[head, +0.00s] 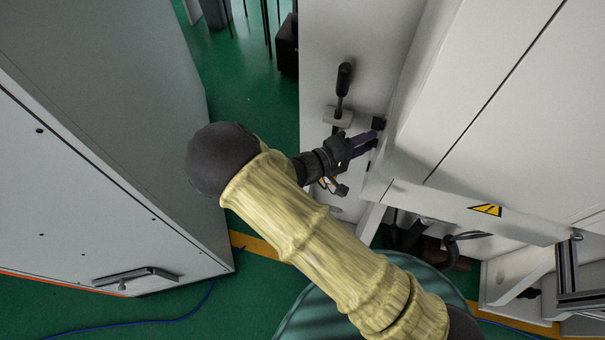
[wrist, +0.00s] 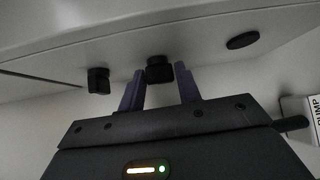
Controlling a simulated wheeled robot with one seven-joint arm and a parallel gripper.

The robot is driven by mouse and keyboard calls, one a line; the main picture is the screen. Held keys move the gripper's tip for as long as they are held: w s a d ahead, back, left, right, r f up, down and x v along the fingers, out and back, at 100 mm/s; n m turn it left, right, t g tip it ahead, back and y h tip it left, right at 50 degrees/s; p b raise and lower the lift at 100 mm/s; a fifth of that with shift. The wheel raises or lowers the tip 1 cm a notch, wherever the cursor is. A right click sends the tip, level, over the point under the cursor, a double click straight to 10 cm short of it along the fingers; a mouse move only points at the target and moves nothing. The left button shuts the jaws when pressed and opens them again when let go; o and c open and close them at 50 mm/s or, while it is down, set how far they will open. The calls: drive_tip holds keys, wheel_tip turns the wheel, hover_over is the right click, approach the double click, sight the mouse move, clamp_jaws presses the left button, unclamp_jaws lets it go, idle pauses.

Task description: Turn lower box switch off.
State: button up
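In the wrist view my gripper (wrist: 160,80) has its two purple fingers apart. A black knob-like switch (wrist: 159,69) on the pale box face sits between the fingertips, with a gap visible beside each finger. A second black knob (wrist: 98,80) is to its left, outside the fingers. No label tells which knob is the lower box switch, and I cannot tell their on or off positions. In the head view my gripper (head: 370,143) reaches to the white machine's panel, close to a black knob (head: 378,123). The arm and gripper partly cover this area.
A black-handled lever (head: 343,82) stands on the panel near my gripper. A flat black disc (wrist: 242,40) is right of the knobs. The white machine body (head: 480,90) is close on the right. A grey cabinet (head: 110,130) stands left, with green floor (head: 245,100) between.

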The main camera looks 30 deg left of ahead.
drive_tip(key=shift+f+m+t+h+b, duration=0.3)
drive_tip(key=shift+f+m+t+b, duration=0.1)
drive_tip(key=b+v, duration=0.3)
drive_tip(key=v, duration=1.4)
drive_tip(key=shift+s+a+r, duration=0.15)
drive_tip(key=shift+r, duration=0.35)
drive_tip(key=o, duration=0.4)
drive_tip(key=d+n+t+y+b, duration=0.1)
drive_tip(key=d+y, duration=0.1)
drive_tip(key=s+d+f+n+t+y+b, duration=0.1)
drive_tip(key=d+y, duration=0.1)
drive_tip(key=s+d+f+n+t+y+b, duration=0.1)
drive_tip(key=d+n+y, duration=0.1)
drive_tip(key=d, duration=0.1)
drive_tip(key=shift+s+f+t, duration=0.2)
drive_tip(key=shift+f+t, duration=0.05)
drive_tip(key=shift+t, duration=0.05)
